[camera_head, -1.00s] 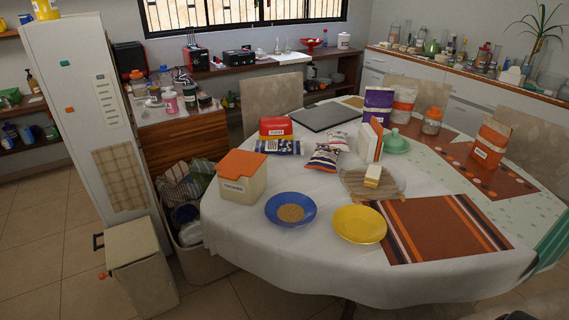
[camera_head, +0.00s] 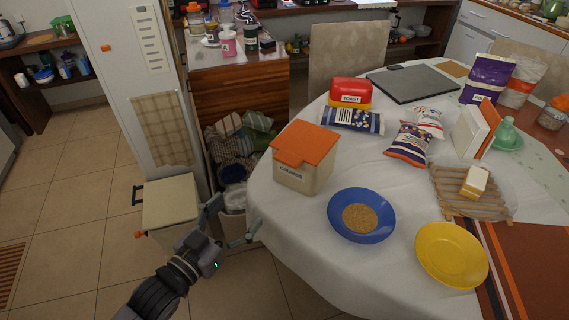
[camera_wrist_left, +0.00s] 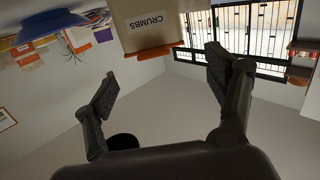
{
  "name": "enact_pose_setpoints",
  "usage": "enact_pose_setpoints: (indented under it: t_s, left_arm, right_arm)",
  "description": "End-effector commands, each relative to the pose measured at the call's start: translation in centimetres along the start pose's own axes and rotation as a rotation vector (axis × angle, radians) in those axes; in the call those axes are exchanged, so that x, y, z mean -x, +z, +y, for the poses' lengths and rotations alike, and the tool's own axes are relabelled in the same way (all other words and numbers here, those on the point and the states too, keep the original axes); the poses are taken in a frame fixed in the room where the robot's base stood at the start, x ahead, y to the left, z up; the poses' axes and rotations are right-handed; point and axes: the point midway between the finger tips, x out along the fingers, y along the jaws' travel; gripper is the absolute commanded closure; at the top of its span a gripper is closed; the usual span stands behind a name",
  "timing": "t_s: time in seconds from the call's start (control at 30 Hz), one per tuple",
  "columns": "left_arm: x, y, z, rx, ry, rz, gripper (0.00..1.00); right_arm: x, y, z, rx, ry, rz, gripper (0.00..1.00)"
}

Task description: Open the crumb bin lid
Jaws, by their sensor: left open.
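The crumb bin (camera_head: 300,176) is a cream box labelled CRUMBS, standing on the table near its left edge. Its orange lid (camera_head: 308,142) is down on top, with a flap over the front. In the left wrist view the picture is upside down, and the bin (camera_wrist_left: 143,20) shows at the top with the orange lid (camera_wrist_left: 155,52) below it. My left gripper (camera_head: 236,222) is open and empty, off the table's left edge, left of and lower than the bin in the head view. Its spread fingers also show in the wrist view (camera_wrist_left: 160,85). My right gripper is out of view.
A blue plate with brown crumbs (camera_head: 337,212) and a yellow plate (camera_head: 451,254) lie right of the bin. A toast box (camera_head: 350,93) and snack bags (camera_head: 408,148) stand behind. A cream floor bin (camera_head: 170,202) stands left of my gripper, below the table.

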Motion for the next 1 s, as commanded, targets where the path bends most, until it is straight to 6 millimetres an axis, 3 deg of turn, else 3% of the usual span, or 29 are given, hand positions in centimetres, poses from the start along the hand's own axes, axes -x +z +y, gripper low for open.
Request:
enact_pose_setpoints:
  t_s: [0.1, 0.27, 0.4, 0.8, 1.0]
  left_arm:
    - [0.3, -2.3, 1.2, 0.0, 0.031, 0.043, 0.22]
    - [-0.9, -3.1, 1.4, 0.001, 0.037, 0.055, 0.22]
    - [-3.4, -3.3, 1.5, 0.0, 0.036, 0.057, 0.22]
    - [-12.2, -3.6, 1.8, -0.002, 0.036, 0.054, 0.22]
    - [-15.4, -3.7, 1.9, -0.001, 0.036, 0.053, 0.22]
  right_arm:
    - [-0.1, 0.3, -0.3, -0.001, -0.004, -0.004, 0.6]
    - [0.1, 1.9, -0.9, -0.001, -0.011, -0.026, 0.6]
    - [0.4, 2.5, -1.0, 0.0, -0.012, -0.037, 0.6]
    - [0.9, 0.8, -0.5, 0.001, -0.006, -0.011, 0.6]
    - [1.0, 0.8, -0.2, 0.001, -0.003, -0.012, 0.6]
